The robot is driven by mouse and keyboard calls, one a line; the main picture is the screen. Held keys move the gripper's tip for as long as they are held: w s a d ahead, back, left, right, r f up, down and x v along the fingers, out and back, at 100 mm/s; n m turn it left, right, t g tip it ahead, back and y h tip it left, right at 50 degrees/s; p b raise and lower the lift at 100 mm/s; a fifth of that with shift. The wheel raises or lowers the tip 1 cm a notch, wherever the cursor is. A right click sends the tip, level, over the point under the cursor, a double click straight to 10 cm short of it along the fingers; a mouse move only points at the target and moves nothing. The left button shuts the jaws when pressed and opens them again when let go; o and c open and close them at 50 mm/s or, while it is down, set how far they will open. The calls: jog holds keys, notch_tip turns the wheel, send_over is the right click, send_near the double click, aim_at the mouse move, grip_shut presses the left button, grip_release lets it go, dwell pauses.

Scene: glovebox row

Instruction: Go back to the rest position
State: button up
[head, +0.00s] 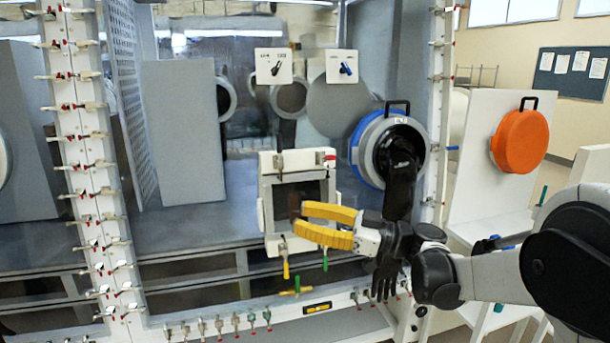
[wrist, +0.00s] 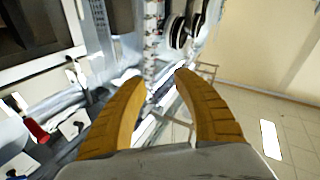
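My gripper (head: 301,218) has two yellow fingers. In the head view it points left, in front of the small white framed box (head: 266,212) on the glovebox front. The fingers are spread apart with nothing between them. In the wrist view the gripper (wrist: 158,74) also shows open and empty, its two ribbed fingers curving towards each other with a gap between the tips. I cannot tell whether the fingers touch the box frame in the head view.
A blue-ringed port (head: 358,150) with a hanging black glove (head: 400,182) is behind my arm. An orange round cover (head: 519,141) is on a white panel at right. Valves (head: 236,320) line the lower edge. Bare floor (wrist: 296,135) shows at right in the wrist view.

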jog(key=s+d+f+m+h, duration=0.3)
jog(key=s+f+m+h, duration=0.55)
jog(key=s, duration=0.35)
jog(key=s+d+f+m+t+h, duration=0.1)
jog(key=s+d+f+m+h, duration=0.2)
jog(key=d, duration=0.5)
jog(key=s+d+f+m+t+h, duration=0.1)
jog(key=s+d+f+m+h, duration=0.3)
jog(key=s, duration=0.6)
jog(key=d+m+h, duration=0.2)
jog(key=d+h, duration=0.1)
jog(key=d, duration=0.1)
jog(key=shift+f+t, duration=0.2)
jog(key=shift+t, duration=0.2)
